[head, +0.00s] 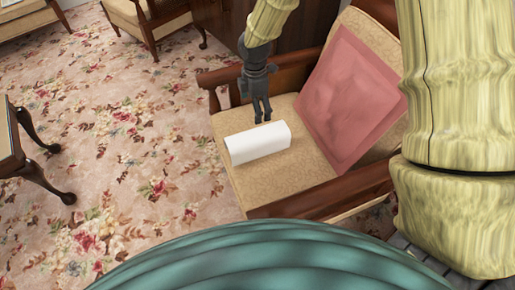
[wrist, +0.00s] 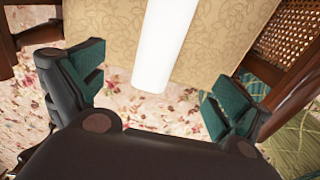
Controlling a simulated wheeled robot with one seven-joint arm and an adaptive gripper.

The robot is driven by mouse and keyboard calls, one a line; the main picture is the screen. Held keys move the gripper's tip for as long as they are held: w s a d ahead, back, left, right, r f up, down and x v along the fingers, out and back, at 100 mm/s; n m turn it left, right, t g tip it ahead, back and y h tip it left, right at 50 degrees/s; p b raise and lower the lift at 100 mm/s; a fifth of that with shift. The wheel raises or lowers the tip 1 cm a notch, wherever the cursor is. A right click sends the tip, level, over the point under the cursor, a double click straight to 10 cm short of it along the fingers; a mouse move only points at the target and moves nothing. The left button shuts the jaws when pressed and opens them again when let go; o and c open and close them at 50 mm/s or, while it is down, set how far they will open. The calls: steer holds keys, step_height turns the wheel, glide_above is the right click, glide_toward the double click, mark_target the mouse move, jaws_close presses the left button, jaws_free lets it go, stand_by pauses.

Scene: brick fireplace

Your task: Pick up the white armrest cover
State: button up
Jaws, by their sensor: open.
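The white armrest cover (head: 258,143) is a white, elongated block lying on the tan seat of a wooden armchair (head: 305,172). My gripper (head: 262,117) is just behind the cover in the head view, pointing down. In the wrist view the gripper (wrist: 148,92) is open, its green-padded fingers wide apart. The cover (wrist: 166,45) shows between and ahead of the fingers there, its near end around the level of the fingertips. Nothing is held. I cannot tell the exact height of the fingers over the seat.
A pink cushion (head: 350,95) leans on the chair's backrest, right of the cover. Wooden armrests (head: 325,190) bound the seat at front and back. A small dark-legged table (head: 22,150) stands at the left. Flowered carpet (head: 120,130) leaves free floor between.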

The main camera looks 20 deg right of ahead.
steer(key=b, duration=0.7)
glide_above(256, 134)
step_height(256, 134, down, 8)
steer(key=shift+f, duration=0.1)
steer(key=shift+f+b, duration=0.5)
steer(key=shift+f, duration=2.3)
steer(key=shift+d+f+b, duration=0.15)
steer(key=shift+f+b, duration=0.4)
steer(key=shift+f, duration=0.75)
steer(key=shift+d+f+b, duration=0.15)
steer(key=shift+f+b, duration=0.35)
steer(key=shift+f, duration=0.8)
steer(key=c, duration=0.9)
